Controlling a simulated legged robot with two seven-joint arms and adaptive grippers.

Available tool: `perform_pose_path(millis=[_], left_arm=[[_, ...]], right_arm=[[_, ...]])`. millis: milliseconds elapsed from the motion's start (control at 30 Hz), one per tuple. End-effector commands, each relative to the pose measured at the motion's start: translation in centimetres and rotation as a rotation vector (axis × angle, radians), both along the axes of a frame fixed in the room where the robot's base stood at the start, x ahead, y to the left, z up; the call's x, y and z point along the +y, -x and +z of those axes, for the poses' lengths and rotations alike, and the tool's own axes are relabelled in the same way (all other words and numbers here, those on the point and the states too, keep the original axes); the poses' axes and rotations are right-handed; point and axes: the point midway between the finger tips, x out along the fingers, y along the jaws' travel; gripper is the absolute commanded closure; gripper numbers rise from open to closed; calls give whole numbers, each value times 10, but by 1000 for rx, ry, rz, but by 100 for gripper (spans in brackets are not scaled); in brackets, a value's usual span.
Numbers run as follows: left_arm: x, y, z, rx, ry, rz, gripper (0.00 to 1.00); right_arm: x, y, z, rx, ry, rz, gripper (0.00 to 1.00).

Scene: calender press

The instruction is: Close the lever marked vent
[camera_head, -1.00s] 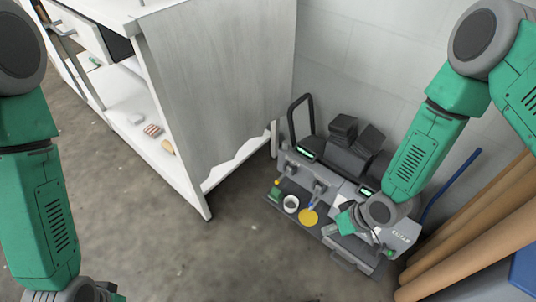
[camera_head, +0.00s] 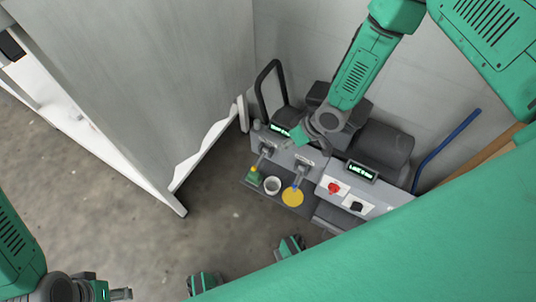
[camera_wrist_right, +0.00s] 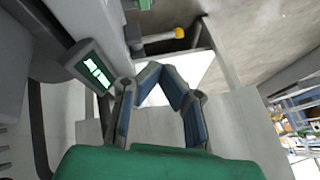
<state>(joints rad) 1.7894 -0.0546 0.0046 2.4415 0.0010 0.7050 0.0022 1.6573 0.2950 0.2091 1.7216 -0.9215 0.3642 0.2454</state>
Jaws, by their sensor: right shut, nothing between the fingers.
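The grey press (camera_head: 312,168) stands by the wall. I cannot read which is marked vent. The yellow-tipped lever (camera_wrist_right: 160,39) also shows in the right wrist view, beyond my fingertips and apart from them. My right gripper (camera_head: 298,136) is over the press top, above the levers; in the wrist view its fingers (camera_wrist_right: 160,68) meet, empty. My left gripper (camera_head: 115,292) is partly in view at the bottom left, away from the press; its jaws are unclear.
A red knob (camera_head: 334,188) and a black knob (camera_head: 356,207) are on the right of the press. A cabinet (camera_head: 150,80) stands left; floor between is clear.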

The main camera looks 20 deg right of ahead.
Motion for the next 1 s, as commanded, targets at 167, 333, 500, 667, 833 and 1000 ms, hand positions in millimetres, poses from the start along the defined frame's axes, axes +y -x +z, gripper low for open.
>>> perform_pose_path(millis=[167,333,500,667,833,1000], left_arm=[[0,0,-16,-1,0,0,60],[0,0,-34,-1,0,0,60],[0,0,-49,-1,0,0,60],[0,0,-54,-1,0,0,60],[0,0,-57,-1,0,0,60],[0,0,-57,-1,0,0,60]], right_arm=[[13,-7,-29,0,0,2,100],[29,-18,-62,0,0,2,100],[45,-26,-90,1,1,4,100],[64,-24,-99,-1,1,4,100],[73,-23,-104,0,1,1,100],[74,-23,-104,0,0,0,100]])
